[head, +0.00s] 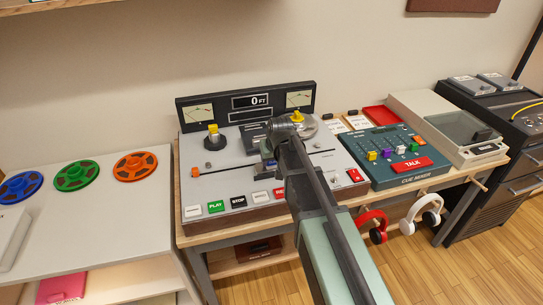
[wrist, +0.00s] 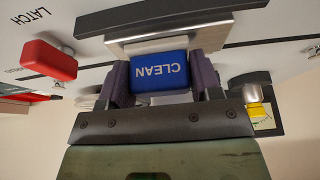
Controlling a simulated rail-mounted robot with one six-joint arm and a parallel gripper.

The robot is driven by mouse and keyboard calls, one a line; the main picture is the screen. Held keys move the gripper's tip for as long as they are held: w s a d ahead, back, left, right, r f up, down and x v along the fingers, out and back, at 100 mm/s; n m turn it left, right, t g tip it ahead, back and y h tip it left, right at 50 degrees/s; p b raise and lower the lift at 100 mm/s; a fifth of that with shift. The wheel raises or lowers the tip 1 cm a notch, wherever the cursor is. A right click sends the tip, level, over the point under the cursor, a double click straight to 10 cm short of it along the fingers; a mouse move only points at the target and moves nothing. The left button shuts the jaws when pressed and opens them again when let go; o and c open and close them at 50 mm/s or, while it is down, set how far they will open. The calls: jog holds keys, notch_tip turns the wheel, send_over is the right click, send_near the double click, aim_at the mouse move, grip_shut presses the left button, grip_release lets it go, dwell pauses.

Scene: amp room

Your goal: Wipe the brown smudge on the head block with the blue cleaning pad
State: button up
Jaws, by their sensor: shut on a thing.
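The blue cleaning pad (wrist: 160,71), marked CLEAN, sits between the two purple-grey fingers of my gripper (wrist: 160,82), which is shut on it. In the wrist view, a silver metal block (wrist: 185,36) with a dark bar behind it, apparently the head block, lies just beyond the pad. The pad looks close to or against it; I cannot tell whether they touch. No brown smudge shows; the pad and fingers may hide it. In the head view, my gripper (head: 267,163) is over the middle of the tape deck (head: 218,180), largely hidden by my arm.
A red LATCH piece (wrist: 48,60) stands on the deck. In the head view, a yellow-topped hub (head: 214,138) is left of my gripper, and the meter panel (head: 247,103) rises behind. The cue mixer (head: 392,160) is right; coloured reels (head: 77,175) lie left.

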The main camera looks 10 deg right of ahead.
jog(key=shift+s, duration=1.15)
jog(key=shift+r, duration=0.1)
notch_tip(320, 180, up, 6)
jog(key=p, duration=0.6)
notch_tip(320, 180, up, 3)
jog(key=p, duration=0.3)
